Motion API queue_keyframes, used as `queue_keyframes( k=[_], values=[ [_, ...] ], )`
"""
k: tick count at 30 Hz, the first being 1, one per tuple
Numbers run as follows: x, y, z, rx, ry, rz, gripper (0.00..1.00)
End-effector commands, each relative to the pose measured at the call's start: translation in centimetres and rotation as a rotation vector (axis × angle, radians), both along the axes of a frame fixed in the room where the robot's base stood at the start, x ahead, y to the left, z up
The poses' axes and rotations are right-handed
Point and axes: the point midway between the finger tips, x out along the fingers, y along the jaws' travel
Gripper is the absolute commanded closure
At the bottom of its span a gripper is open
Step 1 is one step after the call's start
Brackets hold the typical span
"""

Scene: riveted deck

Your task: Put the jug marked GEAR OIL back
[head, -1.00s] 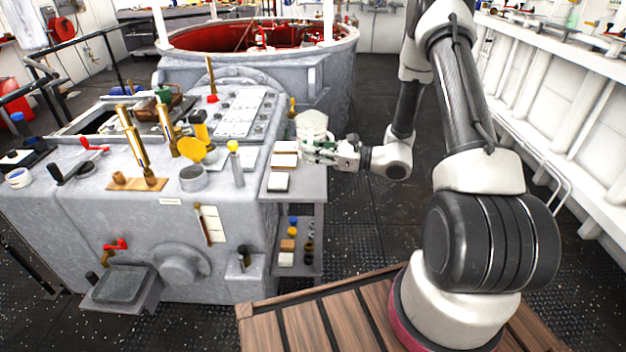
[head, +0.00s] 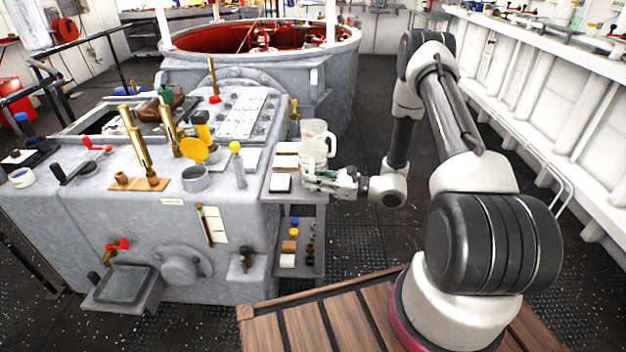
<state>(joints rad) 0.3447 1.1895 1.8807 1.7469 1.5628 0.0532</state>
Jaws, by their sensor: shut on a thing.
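A clear, whitish jug (head: 313,142) with faint reddish marks stands out at the right edge of the grey machine's side shelf (head: 309,187). Its marking is too small to read. My gripper (head: 316,178) is at the jug's lower part, reaching in from the right, and is shut on it. The fingers hide the jug's base, so I cannot tell whether it touches the shelf. The jug looks upright.
White and tan blocks (head: 281,183) lie on the shelf left of the jug. The grey machine (head: 120,215) carries brass levers (head: 134,140) and a yellow-knobbed lever (head: 236,148). A red-lined round pit (head: 225,38) lies behind. The dark floor (head: 350,230) right of the shelf is clear.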

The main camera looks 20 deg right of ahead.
Motion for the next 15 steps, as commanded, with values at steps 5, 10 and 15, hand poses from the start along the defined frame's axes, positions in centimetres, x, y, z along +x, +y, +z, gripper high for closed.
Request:
queue_keyframes(
  k=[5, 10, 15],
  values=[
    [-0.01, 0.0, -0.15, 0.0, 0.0, 0.0, 0.65],
    [0.0, 0.0, -0.13, 0.0, 0.0, 0.0, 0.65],
    [0.01, 0.0, 0.09, 0.0, 0.0, 0.0, 0.65]
  ],
)
